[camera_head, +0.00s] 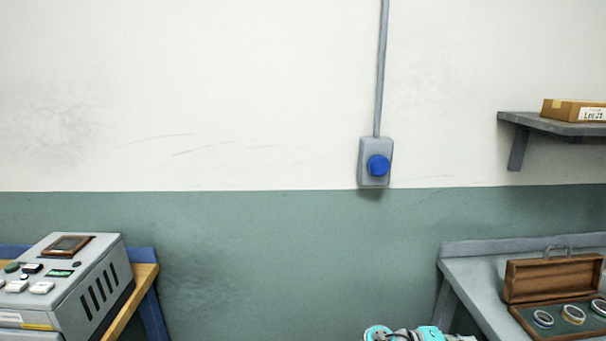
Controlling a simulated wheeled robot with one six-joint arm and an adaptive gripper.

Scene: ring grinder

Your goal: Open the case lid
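A brown wooden case (545,314) sits on a grey bench at the lower right. My gripper is not in view.
The grey bench (470,272) has bare surface left of the case. A shelf (567,126) with a cardboard box (573,110) hangs above it. A blue button (378,165) is on the wall. A grey machine (85,280) stands at the lower left.

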